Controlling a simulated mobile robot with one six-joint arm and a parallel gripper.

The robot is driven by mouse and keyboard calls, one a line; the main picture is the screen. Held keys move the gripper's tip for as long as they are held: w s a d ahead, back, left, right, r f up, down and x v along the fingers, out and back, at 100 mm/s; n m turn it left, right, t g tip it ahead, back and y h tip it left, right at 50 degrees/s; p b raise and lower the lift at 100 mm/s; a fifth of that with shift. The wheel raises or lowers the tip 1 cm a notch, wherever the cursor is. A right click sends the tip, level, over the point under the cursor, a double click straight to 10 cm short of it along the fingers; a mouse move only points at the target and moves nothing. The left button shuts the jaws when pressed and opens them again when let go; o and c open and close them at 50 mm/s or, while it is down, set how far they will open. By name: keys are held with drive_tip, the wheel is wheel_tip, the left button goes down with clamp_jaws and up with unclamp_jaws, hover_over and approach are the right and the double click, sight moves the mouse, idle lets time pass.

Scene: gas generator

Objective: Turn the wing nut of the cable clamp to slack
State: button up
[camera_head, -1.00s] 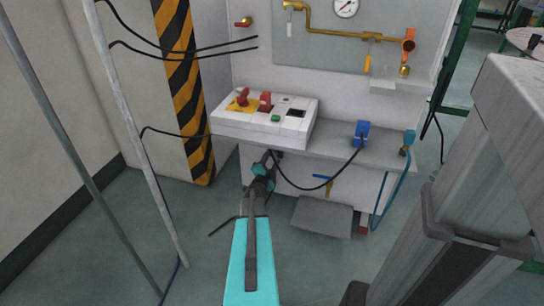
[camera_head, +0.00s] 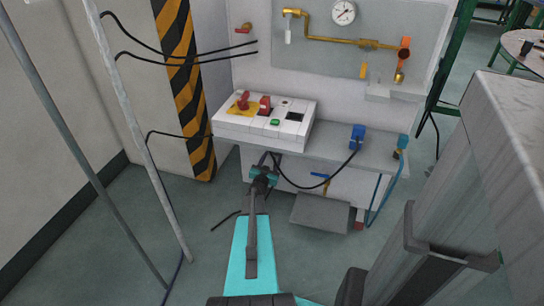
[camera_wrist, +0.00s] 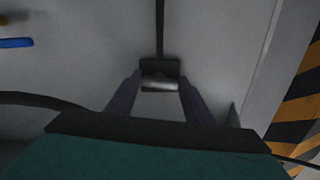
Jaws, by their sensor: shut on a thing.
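The cable clamp is a small dark block (camera_wrist: 160,66) on the pale wall in the wrist view, with a dark cable running up from it. A short grey piece (camera_wrist: 160,83) at its near side looks like the wing nut. My gripper (camera_wrist: 160,79) is shut on this piece, one dark finger at each side. In the head view my arm reaches the front of the cabinet below the control box, and my wrist (camera_head: 263,178) hides the clamp and nut.
The white control box (camera_head: 264,122) with red switches overhangs just above my wrist. A black cable loops right to a blue connector (camera_head: 357,137). A blue-handled valve (camera_head: 321,176) and a grey plate (camera_head: 320,212) are to the right. A striped post (camera_head: 186,90) stands left.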

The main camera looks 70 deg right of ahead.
drive_tip(key=shift+n+p, duration=0.35)
drive_tip(key=shift+n, duration=0.55)
drive_tip(key=o, duration=1.1)
drive_tip(key=shift+c, duration=0.2)
drive_tip(key=shift+a, duration=0.15)
drive_tip(key=a, duration=1.3)
drive_tip(key=shift+s+a+p, duration=0.25)
drive_tip(key=shift+s+p, duration=0.2)
